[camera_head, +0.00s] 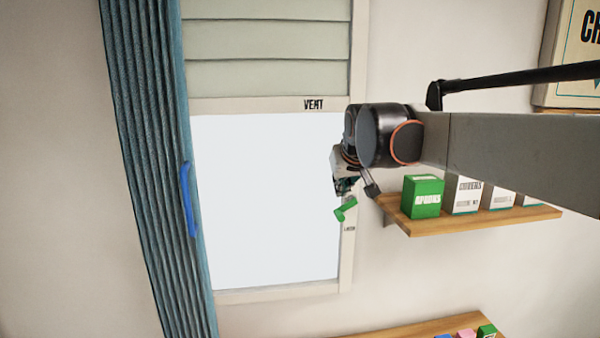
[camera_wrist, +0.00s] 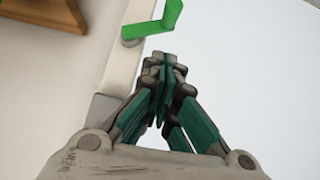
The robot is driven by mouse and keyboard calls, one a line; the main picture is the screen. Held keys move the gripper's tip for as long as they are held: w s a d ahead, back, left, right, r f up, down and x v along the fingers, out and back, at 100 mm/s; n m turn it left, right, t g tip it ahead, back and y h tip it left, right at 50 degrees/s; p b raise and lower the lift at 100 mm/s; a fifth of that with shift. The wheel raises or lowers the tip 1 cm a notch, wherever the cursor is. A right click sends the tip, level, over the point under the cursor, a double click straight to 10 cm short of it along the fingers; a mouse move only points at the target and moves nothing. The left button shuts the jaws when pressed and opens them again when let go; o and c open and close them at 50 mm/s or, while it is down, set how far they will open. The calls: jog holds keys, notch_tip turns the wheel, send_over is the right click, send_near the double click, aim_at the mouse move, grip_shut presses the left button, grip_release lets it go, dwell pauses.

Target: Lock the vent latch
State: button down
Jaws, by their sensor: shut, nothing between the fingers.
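The vent latch is a green crank-shaped handle (camera_head: 345,209) on the right side of the window frame, below my gripper in the head view. In the wrist view the green handle (camera_wrist: 152,22) stands on a round grey pivot at the top, just beyond my fingertips. My gripper (camera_wrist: 164,62) is shut with nothing between its fingers, and a small gap shows between it and the handle. In the head view my gripper (camera_head: 345,187) is partly hidden by my wrist. The window frame (camera_head: 347,262) carries a small label under the latch.
A wooden shelf (camera_head: 480,221) with a green box (camera_head: 423,197) and white boxes is close to the right of the latch. A teal curtain (camera_head: 150,150) with a blue handle (camera_head: 188,198) hangs at the left. A lower shelf (camera_head: 420,326) holds small items.

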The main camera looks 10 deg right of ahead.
aim_at(338, 208)
notch_tip(338, 208, down, 4)
jog(key=shift+d+r, duration=0.1)
jog(key=shift+w+f, duration=0.15)
jog(key=shift+f, duration=0.15)
jog(key=shift+f, duration=0.1)
jog(key=shift+h, duration=0.3)
jog(key=shift+f, duration=0.1)
dwell(0.3)
